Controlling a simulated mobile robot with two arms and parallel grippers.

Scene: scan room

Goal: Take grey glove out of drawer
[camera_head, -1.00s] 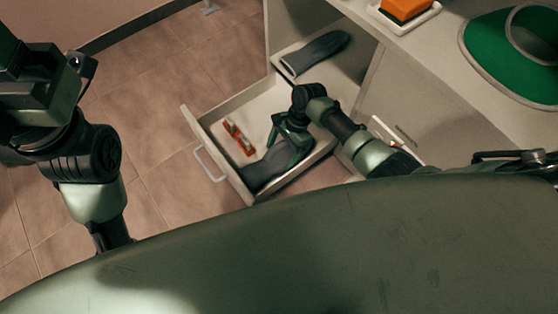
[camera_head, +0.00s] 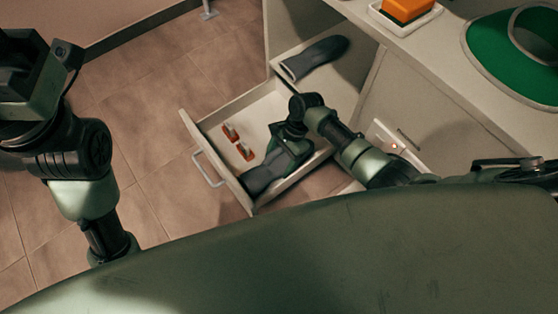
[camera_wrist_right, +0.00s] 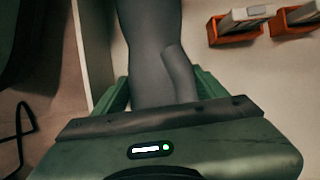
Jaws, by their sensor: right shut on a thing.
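A dark grey glove (camera_head: 262,180) lies along the near right side of the open drawer (camera_head: 215,161). My right gripper (camera_head: 287,154) reaches into the drawer and is shut on the glove. In the right wrist view the glove (camera_wrist_right: 150,45) runs out from between the green fingers (camera_wrist_right: 155,88); the part under the gripper is hidden. A second dark grey glove (camera_head: 316,58) lies on a surface inside the cabinet behind the drawer, apart from the gripper. My left arm stands at the left edge; its fingers are not clearly visible.
A worktop (camera_head: 451,50) at upper right bears an orange block (camera_head: 408,9) and a green item (camera_head: 500,60). Floor at left is clear.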

